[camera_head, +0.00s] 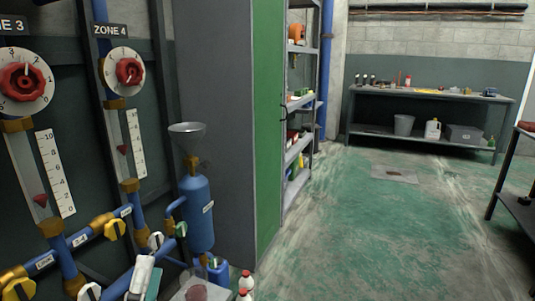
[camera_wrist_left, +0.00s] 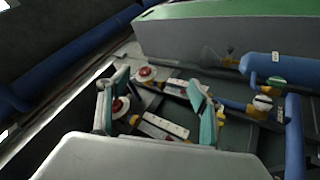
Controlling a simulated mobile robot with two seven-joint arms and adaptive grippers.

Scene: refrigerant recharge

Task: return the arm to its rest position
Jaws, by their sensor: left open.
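My left gripper (camera_head: 143,279) shows at the bottom left of the head view, in front of the lower pipes, with white and teal parts. In the left wrist view its two teal-padded fingers (camera_wrist_left: 157,105) stand wide apart with nothing held between them. Beyond them the wrist view shows two red dial knobs, one seen past the left finger (camera_wrist_left: 120,107) and one farther off (camera_wrist_left: 147,73). My right gripper is in neither view.
The wall panel carries the ZONE 3 dial (camera_head: 22,84), the ZONE 4 dial (camera_head: 129,71) and yellow valve handles (camera_head: 115,230). A blue cylinder (camera_head: 199,215) with a funnel (camera_head: 187,133) stands beside it. The green floor (camera_head: 350,235) is open.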

